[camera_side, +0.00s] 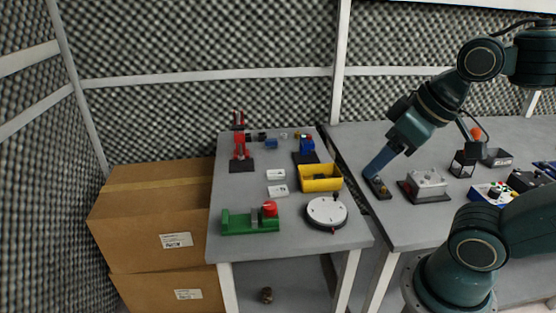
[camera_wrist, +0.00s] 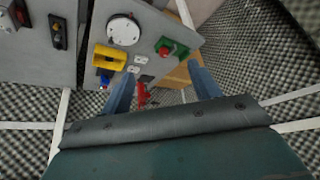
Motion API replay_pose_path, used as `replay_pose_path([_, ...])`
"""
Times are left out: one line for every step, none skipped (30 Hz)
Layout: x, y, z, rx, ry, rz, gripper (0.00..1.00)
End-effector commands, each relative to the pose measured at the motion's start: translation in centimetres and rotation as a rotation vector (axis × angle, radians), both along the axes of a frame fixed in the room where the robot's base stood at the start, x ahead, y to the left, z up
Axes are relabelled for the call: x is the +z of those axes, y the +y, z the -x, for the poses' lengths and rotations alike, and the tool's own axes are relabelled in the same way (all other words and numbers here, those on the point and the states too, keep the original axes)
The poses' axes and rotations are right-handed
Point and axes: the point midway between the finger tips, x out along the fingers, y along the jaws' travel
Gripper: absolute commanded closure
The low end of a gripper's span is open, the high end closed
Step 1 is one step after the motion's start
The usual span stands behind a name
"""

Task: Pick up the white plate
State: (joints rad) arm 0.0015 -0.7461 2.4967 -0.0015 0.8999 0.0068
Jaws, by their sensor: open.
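A round white plate (camera_side: 327,211) lies flat on a dark round base near the front right of the left table. It also shows at the top of the wrist view (camera_wrist: 123,30), beyond my fingers. Two small white rectangular pieces lie on the same table, the rear one (camera_side: 276,174) and the front one (camera_side: 278,190). I cannot tell for certain which white thing the task means. My gripper (camera_side: 377,170) is raised, to the right of and apart from the round plate. In the wrist view its blue fingers (camera_wrist: 163,87) are spread, with nothing held between them.
A yellow bin (camera_side: 320,178) stands just behind the round plate. A green fixture (camera_side: 250,220) is to its left, and a red fixture (camera_side: 241,150) stands farther back. A gap separates the tables. The right table holds a grey block (camera_side: 426,184). Cardboard boxes (camera_side: 150,215) stand left.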

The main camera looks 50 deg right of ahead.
Motion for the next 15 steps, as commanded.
replay_pose_path([0.1, 0.0, -0.2, -0.008, 0.002, -0.004, 0.38])
replay_pose_path([0.2, 0.0, -0.3, -0.015, 0.003, -0.008, 0.38])
replay_pose_path([0.3, 0.0, -0.6, -0.028, 0.006, -0.015, 0.38])
replay_pose_path([0.4, 0.0, -0.8, -0.041, 0.008, -0.022, 0.38])
replay_pose_path([0.5, -0.1, -1.1, -0.054, 0.011, -0.030, 0.38])
replay_pose_path([0.7, -0.1, -1.6, -0.076, 0.015, -0.043, 0.38])
replay_pose_path([0.9, -0.1, -1.9, -0.096, 0.018, -0.054, 0.38])
replay_pose_path([1.0, -0.1, -2.3, -0.117, 0.022, -0.066, 0.38])
replay_pose_path([1.3, -0.2, -3.0, -0.148, 0.027, -0.083, 0.38])
replay_pose_path([1.4, -0.3, -3.5, -0.174, 0.032, -0.097, 0.38])
replay_pose_path([1.6, -0.3, -4.1, -0.201, 0.036, -0.112, 0.38])
replay_pose_path([1.8, -0.5, -4.8, -0.239, 0.043, -0.134, 0.38])
replay_pose_path([2.0, -0.6, -5.5, -0.270, 0.048, -0.150, 0.38])
replay_pose_path([2.1, -0.7, -6.1, -0.301, 0.054, -0.167, 0.38])
replay_pose_path([2.3, -0.8, -7.0, -0.342, 0.061, -0.190, 0.38])
